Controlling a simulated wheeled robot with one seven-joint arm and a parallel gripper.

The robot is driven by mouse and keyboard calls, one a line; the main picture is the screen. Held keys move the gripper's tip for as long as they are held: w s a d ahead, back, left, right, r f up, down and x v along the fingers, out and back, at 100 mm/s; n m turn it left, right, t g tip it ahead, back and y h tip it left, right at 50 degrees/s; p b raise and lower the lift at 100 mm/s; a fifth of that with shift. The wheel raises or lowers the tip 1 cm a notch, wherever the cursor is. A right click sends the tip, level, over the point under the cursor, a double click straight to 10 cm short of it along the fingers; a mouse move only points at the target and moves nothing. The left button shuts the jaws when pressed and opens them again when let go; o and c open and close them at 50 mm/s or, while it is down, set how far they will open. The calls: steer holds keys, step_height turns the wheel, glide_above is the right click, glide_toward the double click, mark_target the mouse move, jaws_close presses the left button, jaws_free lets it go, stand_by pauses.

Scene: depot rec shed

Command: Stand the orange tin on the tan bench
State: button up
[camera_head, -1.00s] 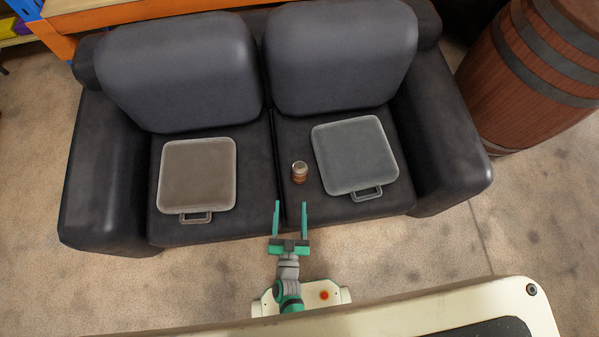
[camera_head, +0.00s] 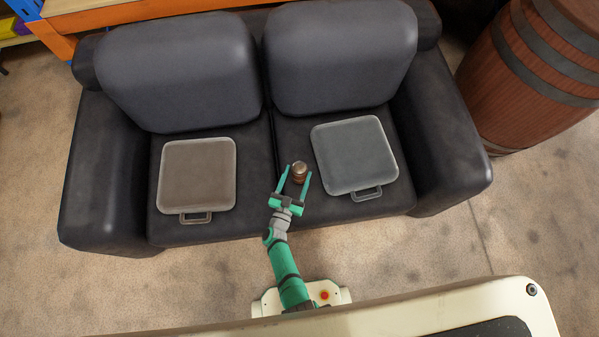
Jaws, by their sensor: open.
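A small orange-brown tin (camera_head: 300,168) with a greyish top stands on the right seat of the dark sofa, near the gap between the seats. My gripper (camera_head: 296,178) is open, with its two green fingers pointing away from me, one on each side of the tin. I cannot tell whether either finger touches it. A bench with a tan top and orange frame (camera_head: 90,22) runs behind the sofa, partly hidden by the backrests; no other tan bench shows.
The dark sofa (camera_head: 255,225) has a brownish flat case (camera_head: 197,175) on its left seat and a grey flat case (camera_head: 355,155) close to the right of the tin. A wooden barrel (camera_head: 535,75) stands at the right. Bare floor lies in front of the sofa.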

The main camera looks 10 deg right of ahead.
steer(key=x, duration=0.7)
steer(key=c, duration=1.2)
steer(key=shift+c, duration=0.2)
steer(key=shift+r, duration=0.2)
